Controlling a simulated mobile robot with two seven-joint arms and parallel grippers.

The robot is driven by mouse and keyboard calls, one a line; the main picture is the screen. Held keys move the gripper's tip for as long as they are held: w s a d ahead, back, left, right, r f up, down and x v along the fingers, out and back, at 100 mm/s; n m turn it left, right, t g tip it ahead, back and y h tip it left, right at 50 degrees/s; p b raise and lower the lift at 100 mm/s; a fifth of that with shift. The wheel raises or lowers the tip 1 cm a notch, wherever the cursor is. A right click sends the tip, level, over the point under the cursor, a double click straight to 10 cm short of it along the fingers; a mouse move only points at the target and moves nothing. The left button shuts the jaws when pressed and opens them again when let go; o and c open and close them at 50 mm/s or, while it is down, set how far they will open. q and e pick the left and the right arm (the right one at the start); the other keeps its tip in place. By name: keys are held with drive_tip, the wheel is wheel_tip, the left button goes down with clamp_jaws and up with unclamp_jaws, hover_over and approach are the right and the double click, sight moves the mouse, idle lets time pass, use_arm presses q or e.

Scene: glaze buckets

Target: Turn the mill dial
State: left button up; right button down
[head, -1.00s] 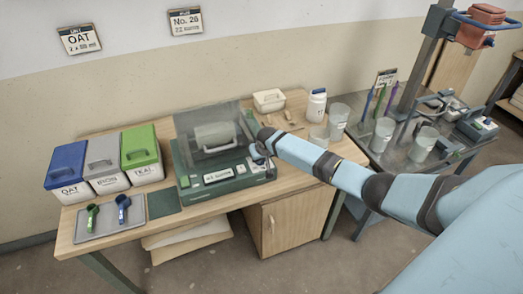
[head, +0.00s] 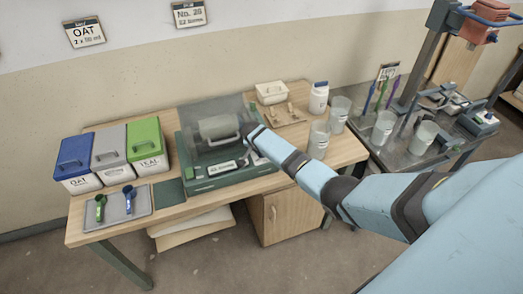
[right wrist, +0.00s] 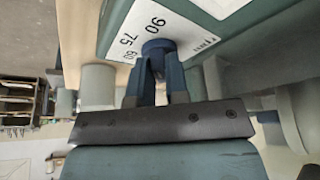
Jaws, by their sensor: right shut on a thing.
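The mill (head: 203,183) is a green machine with a clear cover over a grey drum (head: 218,127), standing on the wooden table. In the right wrist view the mill dial (right wrist: 158,46) is a dark blue knob on a white scale plate (right wrist: 150,25) reading 60, 75 and 90. My right gripper (right wrist: 160,68) is shut on the dial, its two blue fingers on either side of the knob. In the head view my right arm reaches to the mill's right front, and its gripper is largely hidden there. My left gripper is not in view.
Blue, grey and green lidded bins (head: 76,166) stand at the table's left, behind a tray (head: 137,210) with two scoops. Clear beakers (head: 319,140) and a white jar (head: 318,98) stand right of the mill, close to my right arm. A press stands at far right.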

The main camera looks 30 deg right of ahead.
drive_tip(key=shift+m, duration=0.5)
drive_tip(key=c, duration=1.1)
unclamp_jaws()
drive_tip(key=v, duration=1.3)
drive_tip(key=shift+w+a+r+b, duration=0.1)
drive_tip(key=shift+a+r+b, duration=0.15)
drive_tip(key=shift+r+b, duration=0.1)
